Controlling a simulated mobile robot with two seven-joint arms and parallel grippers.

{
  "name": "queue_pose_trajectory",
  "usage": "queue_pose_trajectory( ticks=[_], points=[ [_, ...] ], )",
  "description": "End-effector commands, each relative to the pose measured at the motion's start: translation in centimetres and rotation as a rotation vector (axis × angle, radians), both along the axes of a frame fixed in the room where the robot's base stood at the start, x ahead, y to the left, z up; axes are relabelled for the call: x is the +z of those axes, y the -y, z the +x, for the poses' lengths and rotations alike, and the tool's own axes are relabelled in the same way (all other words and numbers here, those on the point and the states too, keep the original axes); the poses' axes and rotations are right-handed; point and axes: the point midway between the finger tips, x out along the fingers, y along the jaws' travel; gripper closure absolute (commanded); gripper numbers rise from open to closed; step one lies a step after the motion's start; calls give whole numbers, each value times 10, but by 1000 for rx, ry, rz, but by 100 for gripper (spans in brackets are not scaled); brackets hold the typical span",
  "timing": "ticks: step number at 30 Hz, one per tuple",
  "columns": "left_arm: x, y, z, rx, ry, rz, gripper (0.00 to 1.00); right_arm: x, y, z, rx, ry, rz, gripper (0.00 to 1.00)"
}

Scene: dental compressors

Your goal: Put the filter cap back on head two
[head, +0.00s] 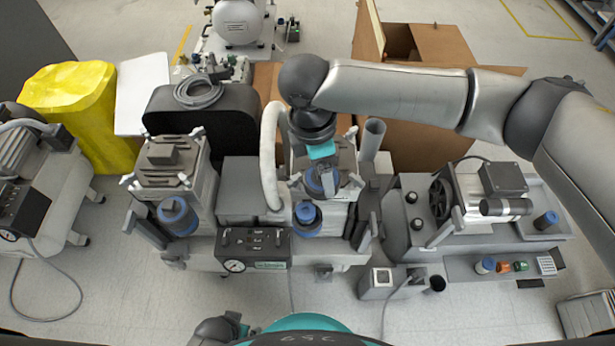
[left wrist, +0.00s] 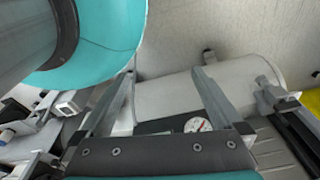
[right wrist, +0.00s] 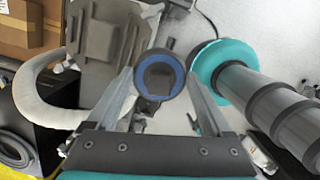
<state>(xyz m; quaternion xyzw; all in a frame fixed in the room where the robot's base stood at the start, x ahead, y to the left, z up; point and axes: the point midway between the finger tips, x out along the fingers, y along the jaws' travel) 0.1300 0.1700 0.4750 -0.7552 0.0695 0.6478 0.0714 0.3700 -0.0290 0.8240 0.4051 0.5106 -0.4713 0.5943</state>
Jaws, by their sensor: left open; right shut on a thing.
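My right gripper (head: 325,178) reaches down over the second head, in the middle of the head view. It is shut on a round filter cap (head: 315,184) with a blue rim and dark centre; the cap shows between the fingertips in the right wrist view (right wrist: 160,76). Below and slightly left of it, a blue-ringed filter housing (head: 307,215) sits on the front of head two; the gap between them is hard to judge. The other head carries a blue filter (head: 178,216) at left. My left gripper (left wrist: 165,100) is open and empty, low near the compressor's front.
A pale curved hose (head: 270,155) rises just left of head two. A gauge panel (head: 254,250) is at the front. A grey pipe (head: 373,138) stands right of the head. Another machine (head: 465,205) with small parts on its ledge is at right. Cardboard boxes (head: 430,115) stand behind.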

Motion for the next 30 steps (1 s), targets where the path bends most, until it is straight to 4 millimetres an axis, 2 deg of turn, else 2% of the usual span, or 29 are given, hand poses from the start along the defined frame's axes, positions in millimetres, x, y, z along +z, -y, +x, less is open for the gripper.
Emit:
queue_pose_trajectory(
  ticks=[6, 21, 30],
  points=[
    [9, -3, -21, -3, -15, 2, 0, -6, -7, -1, 417, -4, 1, 69],
    [26, -13, -68, -11, -45, 8, 0, -25, -20, -10, 1327, -4, 2, 69],
    [37, -17, -89, -14, -56, 10, 0, -32, -27, -18, 1737, -3, 1, 69]
  ],
)
